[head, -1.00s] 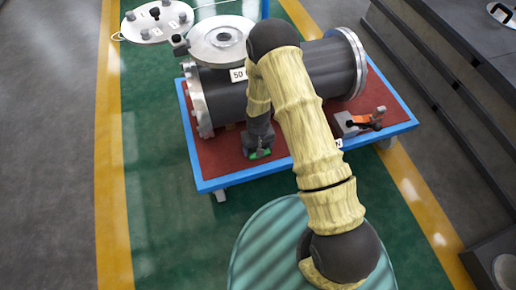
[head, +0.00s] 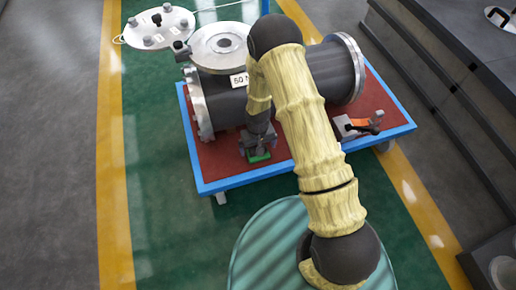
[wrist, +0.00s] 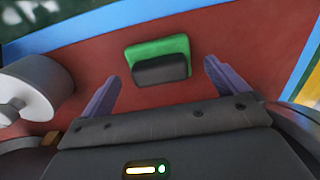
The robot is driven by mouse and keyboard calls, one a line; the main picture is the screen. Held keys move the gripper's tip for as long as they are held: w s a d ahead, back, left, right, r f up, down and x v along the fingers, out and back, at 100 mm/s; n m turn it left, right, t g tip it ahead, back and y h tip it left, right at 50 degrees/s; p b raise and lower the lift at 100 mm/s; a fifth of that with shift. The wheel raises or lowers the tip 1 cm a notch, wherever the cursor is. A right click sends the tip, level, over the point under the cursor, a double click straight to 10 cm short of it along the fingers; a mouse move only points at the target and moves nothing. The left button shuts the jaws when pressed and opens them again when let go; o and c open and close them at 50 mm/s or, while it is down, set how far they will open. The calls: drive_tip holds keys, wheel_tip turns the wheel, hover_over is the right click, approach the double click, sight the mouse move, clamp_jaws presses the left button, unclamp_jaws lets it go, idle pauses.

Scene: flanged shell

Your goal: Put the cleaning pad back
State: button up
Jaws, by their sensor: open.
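The cleaning pad (wrist: 160,48), green with a dark grey block on it, lies on the red top of the blue-edged platform. In the head view the pad's green part (head: 260,157) shows just below my gripper (head: 256,148). In the wrist view my gripper (wrist: 161,85) is open, its two fingers spread to either side of the grey block. Nothing is between the fingertips that I can see as held. The fingers appear short of or beside the block's ends; contact cannot be told.
A dark flanged shell (head: 327,72) lies on the platform (head: 225,181) behind my gripper. A clamp with an orange part (head: 360,124) sits at the right. A round cover with knobs (head: 158,27) is at upper left. A pale cylinder (wrist: 36,85) shows at left in the wrist view.

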wheel_tip(320, 180, up, 9)
drive_tip(key=p, duration=0.3)
drive_tip(key=shift+f, duration=0.15)
idle(0.3)
drive_tip(key=s+d+r+m+t, duration=0.1)
drive_tip(key=d+r, duration=0.3)
drive_tip(key=r, duration=0.4)
drive_tip(key=s+d+r+m, duration=0.15)
drive_tip(key=d+r, duration=0.25)
drive_tip(key=r, duration=0.4)
drive_tip(key=s+d+r+t, duration=0.1)
drive_tip(key=s+d+r, duration=0.4)
drive_tip(key=s+r, duration=0.5)
drive_tip(key=shift+d+m+t, duration=0.3)
drive_tip(key=shift+m, duration=0.05)
drive_tip(key=shift+r, duration=0.15)
